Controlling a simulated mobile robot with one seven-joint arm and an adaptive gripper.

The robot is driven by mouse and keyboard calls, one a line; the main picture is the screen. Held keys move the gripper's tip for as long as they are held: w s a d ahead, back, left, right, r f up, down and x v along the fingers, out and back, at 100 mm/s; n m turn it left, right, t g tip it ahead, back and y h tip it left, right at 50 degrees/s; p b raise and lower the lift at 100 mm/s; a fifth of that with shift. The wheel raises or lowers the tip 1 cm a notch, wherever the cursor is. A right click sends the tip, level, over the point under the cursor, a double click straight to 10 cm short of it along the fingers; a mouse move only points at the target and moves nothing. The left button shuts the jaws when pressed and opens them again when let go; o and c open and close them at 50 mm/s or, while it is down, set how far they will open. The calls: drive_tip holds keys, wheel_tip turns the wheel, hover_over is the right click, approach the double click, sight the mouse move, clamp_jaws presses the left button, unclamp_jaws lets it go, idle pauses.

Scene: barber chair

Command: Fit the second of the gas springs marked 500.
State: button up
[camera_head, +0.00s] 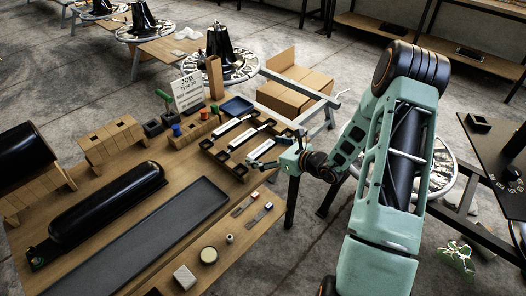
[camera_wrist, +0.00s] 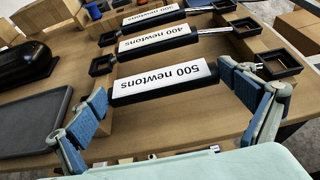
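The gas spring marked 500 newtons (camera_wrist: 165,84) lies across the rack, its black body with a white label nearest my gripper in the wrist view. Only one spring with this mark is clear to me. My gripper (camera_wrist: 170,92) is open and empty, with one blue-padded finger beyond each end of the label. I cannot tell its height above the spring. In the head view my gripper (camera_head: 258,157) is at the near right end of the rack and partly hides this spring.
Springs marked 400 newtons (camera_wrist: 158,39) and one more (camera_wrist: 152,16) lie behind, their ends by black square cups (camera_wrist: 102,64).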

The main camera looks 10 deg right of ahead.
drive_tip(key=c, duration=0.5)
drive_tip(key=shift+c, duration=0.6)
drive_tip(key=shift+r, duration=0.15)
